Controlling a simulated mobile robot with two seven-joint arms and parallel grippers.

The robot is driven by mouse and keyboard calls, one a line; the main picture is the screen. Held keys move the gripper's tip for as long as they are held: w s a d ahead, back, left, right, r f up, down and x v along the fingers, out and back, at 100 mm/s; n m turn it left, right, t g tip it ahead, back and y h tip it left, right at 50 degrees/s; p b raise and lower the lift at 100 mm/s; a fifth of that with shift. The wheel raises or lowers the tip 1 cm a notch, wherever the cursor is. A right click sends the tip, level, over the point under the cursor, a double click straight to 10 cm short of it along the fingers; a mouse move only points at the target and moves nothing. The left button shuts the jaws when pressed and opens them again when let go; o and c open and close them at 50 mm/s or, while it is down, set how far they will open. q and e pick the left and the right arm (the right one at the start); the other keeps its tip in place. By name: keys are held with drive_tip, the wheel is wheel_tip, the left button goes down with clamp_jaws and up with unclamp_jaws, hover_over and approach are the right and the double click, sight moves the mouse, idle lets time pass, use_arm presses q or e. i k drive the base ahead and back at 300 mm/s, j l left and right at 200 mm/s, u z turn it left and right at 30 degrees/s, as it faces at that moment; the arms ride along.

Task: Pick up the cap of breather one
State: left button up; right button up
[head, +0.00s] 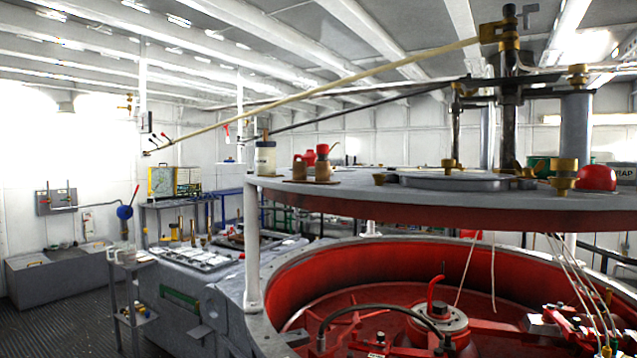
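Two small brown breather-like fittings stand close together on the round grey platform (400,199). The left fitting (299,171) has a red part (309,157) at its upper right. The right fitting (323,173) has a red cap (322,151) on top. I cannot tell which of them is breather one, as no label is readable. A larger red dome (597,178) sits at the platform's right side. Neither of my grippers is in view.
A pale jar (265,158) stands left of the fittings near the platform edge. A long cream rod (330,89) slants above them. A flat grey cover (455,181) and brass knobs lie to the right. Below is an open red well (350,264).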

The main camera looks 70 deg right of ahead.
sight(592, 177)
drive_tip(key=i+z, duration=0.1)
drive_tip(key=z, duration=1.5)
